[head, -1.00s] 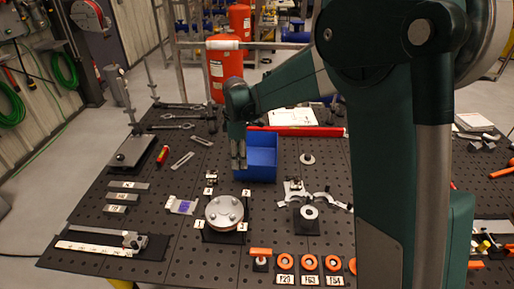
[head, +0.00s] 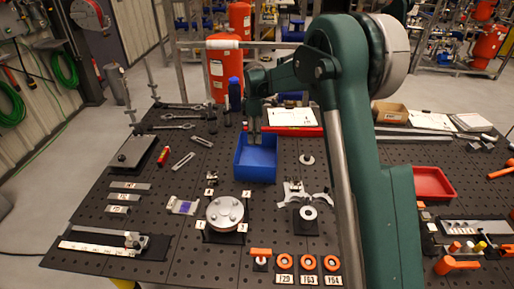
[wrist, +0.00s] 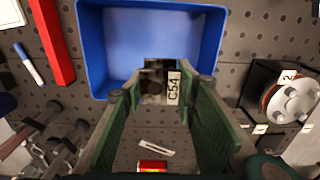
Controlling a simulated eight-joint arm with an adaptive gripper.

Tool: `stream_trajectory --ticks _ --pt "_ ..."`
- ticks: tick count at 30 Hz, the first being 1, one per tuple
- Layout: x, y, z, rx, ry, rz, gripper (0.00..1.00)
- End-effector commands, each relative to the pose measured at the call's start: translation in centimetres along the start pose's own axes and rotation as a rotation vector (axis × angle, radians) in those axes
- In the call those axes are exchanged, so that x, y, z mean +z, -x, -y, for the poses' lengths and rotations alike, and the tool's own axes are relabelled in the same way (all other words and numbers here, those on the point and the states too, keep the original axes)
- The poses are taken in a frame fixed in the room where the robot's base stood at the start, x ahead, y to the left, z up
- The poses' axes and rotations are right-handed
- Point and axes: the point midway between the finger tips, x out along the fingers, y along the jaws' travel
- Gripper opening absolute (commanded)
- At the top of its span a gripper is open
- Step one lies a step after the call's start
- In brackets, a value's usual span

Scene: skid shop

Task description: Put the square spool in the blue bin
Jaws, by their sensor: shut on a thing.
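The blue bin (head: 243,174) stands open on the dark perforated table, mid-table in the head view. In the wrist view it (wrist: 88,45) fills the top. My gripper (head: 254,138) is over the bin's far part in the head view. In the wrist view my gripper (wrist: 162,92) is shut on a small dark metallic piece, apparently the square spool (wrist: 153,87), with a white C54 tag.
A red level (head: 297,131) lies behind the bin. A round flange (head: 225,213) stands in front, with a clamp-like part (head: 297,190) to its right. A red tray (head: 432,183) is at the right. Several tools and grey blocks lie at the left.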

Motion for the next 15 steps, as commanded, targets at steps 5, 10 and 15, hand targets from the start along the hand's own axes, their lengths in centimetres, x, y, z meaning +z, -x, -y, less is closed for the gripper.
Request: stream_trajectory --ticks 5,10,15 --pt "0.8 -0.1 -1.9 0.0 -0.008 0.0 0.14" --pt "0.9 -2.3 -2.0 0.0 -0.008 0.0 0.14" --pt "0.9 -4.3 -2.0 0.0 -0.008 0.0 0.14"
